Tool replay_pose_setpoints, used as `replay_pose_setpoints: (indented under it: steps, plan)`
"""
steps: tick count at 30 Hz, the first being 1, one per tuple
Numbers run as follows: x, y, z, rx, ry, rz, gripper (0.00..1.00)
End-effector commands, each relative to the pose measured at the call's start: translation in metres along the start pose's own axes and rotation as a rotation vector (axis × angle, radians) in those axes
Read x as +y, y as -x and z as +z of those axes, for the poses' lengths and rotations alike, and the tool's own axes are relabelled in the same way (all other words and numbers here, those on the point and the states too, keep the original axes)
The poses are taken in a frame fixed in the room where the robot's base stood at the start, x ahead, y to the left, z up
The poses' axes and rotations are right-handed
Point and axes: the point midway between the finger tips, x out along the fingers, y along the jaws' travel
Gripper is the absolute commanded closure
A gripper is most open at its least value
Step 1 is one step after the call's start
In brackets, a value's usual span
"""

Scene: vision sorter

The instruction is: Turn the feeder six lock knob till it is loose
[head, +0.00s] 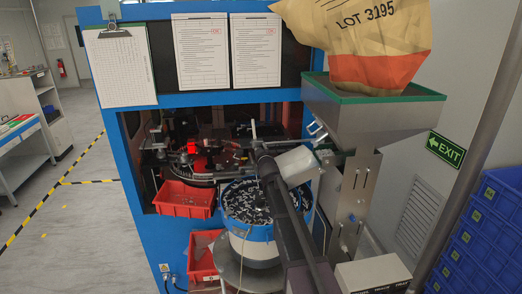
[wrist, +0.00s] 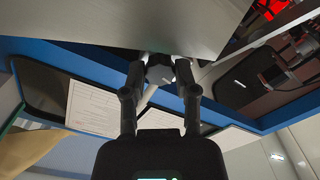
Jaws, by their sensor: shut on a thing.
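In the wrist view my gripper (wrist: 160,66) has its two dark fingers closed in on a small dark knob (wrist: 160,76), which I take for the lock knob. The fingertips touch it from both sides, just under a wide grey metal sheet (wrist: 150,25). The fingers hide much of the knob, and its number and how tight it sits cannot be read. The knob cannot be made out there.
A paper sack (head: 375,45) stands in the hopper. A blue-rimmed bowl (head: 235,236) of small parts stands below my arm. Red bins (head: 187,199) sit by the blue machine frame (head: 165,115). Blue crates (head: 485,235) stand at right. The floor at left is clear.

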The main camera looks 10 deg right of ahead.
Motion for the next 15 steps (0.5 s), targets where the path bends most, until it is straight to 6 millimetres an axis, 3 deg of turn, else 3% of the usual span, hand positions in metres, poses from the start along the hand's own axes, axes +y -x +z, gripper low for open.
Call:
replay_pose_setpoints:
  steps: [10,11,14,15]
  plan:
    - [0.0005,-0.0023,-0.0017,0.006,0.003,0.002,1.00]
    - [0.0005,-0.0023,-0.0017,0.006,0.003,0.002,0.59]
    - [0.0005,-0.0020,-0.0015,0.005,0.002,0.002,0.29]
    - [0.0005,-0.0018,-0.0013,0.005,0.002,0.001,0.27]
